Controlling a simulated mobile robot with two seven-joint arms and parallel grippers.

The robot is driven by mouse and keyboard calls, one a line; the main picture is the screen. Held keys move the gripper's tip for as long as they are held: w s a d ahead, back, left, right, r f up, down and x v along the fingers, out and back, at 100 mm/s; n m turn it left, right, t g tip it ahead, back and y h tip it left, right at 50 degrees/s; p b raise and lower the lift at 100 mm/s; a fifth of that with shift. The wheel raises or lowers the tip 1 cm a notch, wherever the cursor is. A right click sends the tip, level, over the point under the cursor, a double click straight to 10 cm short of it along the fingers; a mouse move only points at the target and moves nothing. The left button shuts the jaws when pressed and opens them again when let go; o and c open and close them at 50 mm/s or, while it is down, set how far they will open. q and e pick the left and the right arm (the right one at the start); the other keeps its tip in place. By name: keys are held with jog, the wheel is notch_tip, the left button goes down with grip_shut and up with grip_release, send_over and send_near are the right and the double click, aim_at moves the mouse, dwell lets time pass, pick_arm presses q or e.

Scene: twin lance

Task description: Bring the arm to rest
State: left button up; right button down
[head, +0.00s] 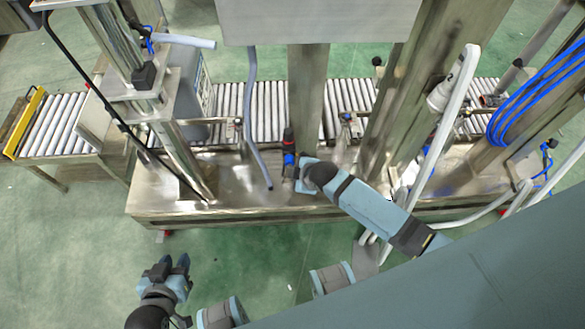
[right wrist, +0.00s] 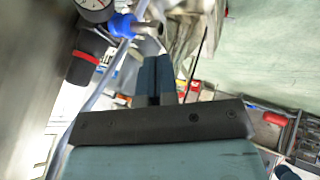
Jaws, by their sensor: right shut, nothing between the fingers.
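My left gripper (head: 172,263) is at the lower left of the head view, above the green floor. Its fingers stand apart with nothing between them. My right arm (head: 375,206) reaches in from the lower right of the head view to the machine's steel base. Its fingers are hard to make out there. In the right wrist view my right gripper (right wrist: 155,62) is shut and empty. A blue fitting (right wrist: 122,25) and a black cylinder with a red ring (right wrist: 88,57) are close to its left.
A roller conveyor (head: 262,112) runs behind the steel base (head: 240,185). Steel columns (head: 308,100), a grey hose (head: 253,110) and a white pipe (head: 445,125) stand close around my right arm. Blue hoses (head: 530,98) hang at the right. Green floor lies clear at the lower left.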

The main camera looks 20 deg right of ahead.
pick_arm(q)
jog(key=shift+w+d+r+p, duration=0.15)
jog(key=shift+w+r+p, duration=0.2)
jog(key=shift+p, duration=0.1)
pick_arm(e)
jog(key=v, duration=0.6)
jog(key=shift+d+r, duration=0.3)
jog(key=shift+s, duration=0.25)
